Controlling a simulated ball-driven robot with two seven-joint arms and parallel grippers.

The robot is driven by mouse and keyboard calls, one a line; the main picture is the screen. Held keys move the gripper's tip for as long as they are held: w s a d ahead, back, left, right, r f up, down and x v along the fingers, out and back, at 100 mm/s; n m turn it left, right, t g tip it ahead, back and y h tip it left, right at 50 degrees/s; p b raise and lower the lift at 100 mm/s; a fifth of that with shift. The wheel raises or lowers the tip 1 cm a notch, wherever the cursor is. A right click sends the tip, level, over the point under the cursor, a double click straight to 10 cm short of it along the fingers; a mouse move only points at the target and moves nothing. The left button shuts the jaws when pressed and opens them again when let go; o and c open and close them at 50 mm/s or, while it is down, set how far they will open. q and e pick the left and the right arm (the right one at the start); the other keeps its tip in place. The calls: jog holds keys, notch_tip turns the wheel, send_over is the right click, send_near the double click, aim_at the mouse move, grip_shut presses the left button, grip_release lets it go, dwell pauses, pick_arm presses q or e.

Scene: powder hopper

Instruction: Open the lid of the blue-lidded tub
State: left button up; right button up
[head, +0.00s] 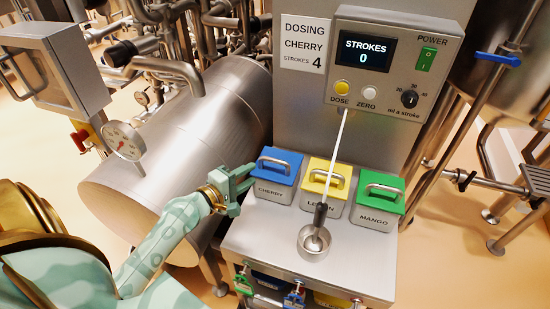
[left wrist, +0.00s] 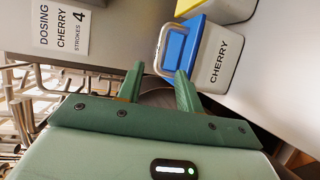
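The cherry tub (head: 271,191) has a blue lid (head: 287,157) with a metal loop handle (head: 274,161). The lid sits shut on the tub, which is at the left end of a row of three. My left gripper (head: 246,178) is at the left side of this tub, near the lid's height. In the left wrist view its two green fingers (left wrist: 160,71) are spread apart with nothing between them. The blue lid (left wrist: 184,28) and its handle (left wrist: 159,50) are just beyond the fingertips. My right gripper is out of view.
A yellow-lidded lemon tub (head: 324,192) and a green-lidded mango tub (head: 376,211) stand to the right. A long-handled ladle (head: 314,240) rests in front of them. The dosing panel (head: 390,65) rises behind. A steel tank (head: 180,140) lies left of the tubs.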

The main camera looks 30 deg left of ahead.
aim_at(272, 162)
pick_arm(q)
jog(key=b+x, duration=0.1)
jog(key=x, duration=1)
jog(key=shift+f, duration=0.1)
grip_shut()
